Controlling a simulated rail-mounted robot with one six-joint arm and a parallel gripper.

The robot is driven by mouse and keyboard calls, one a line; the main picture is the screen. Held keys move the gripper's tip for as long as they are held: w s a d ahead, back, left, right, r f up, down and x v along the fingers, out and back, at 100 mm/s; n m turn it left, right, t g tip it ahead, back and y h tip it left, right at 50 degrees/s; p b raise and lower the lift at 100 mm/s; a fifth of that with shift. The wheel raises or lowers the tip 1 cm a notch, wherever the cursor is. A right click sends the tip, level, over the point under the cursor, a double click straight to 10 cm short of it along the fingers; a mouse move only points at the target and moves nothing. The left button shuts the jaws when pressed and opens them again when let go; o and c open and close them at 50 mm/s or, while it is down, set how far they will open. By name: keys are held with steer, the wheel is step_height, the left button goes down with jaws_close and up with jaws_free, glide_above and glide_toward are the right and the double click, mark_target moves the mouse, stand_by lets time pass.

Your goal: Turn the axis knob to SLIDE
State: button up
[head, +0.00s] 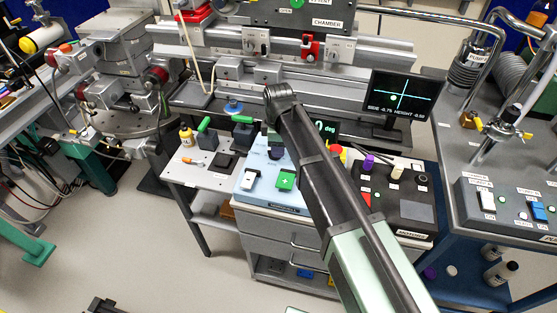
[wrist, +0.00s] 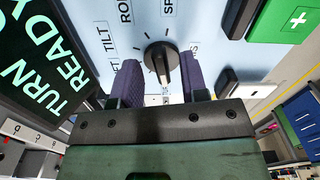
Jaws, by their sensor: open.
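The axis knob (wrist: 158,58) is black and stands on a light blue control panel (wrist: 95,25). Printed labels ring it; TILT and parts of others can be read in the wrist view. I cannot make out the SLIDE label, and the lower labels are partly hidden by my gripper. My gripper (wrist: 160,72) is open, with one purple-padded finger on each side of the knob. A gap shows on both sides, so the fingers do not appear to touch it. In the head view, the light blue panel (head: 262,196) is partly covered by my arm.
A green plus button (wrist: 285,20) and a white rocker switch (wrist: 243,82) sit beside the knob. A dark display with green text (wrist: 50,60) stands close on the left. In the head view, a black control box (head: 415,225) stands right of the panel.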

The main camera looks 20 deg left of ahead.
steer(key=shift+f, duration=0.75)
steer(key=shift+r, duration=0.2)
jaws_close()
steer(key=shift+m, duration=0.3)
steer(key=m, duration=0.3)
steer(key=shift+s, duration=0.2)
steer(key=shift+s+m, duration=0.2)
steer(key=shift+m, duration=1.8)
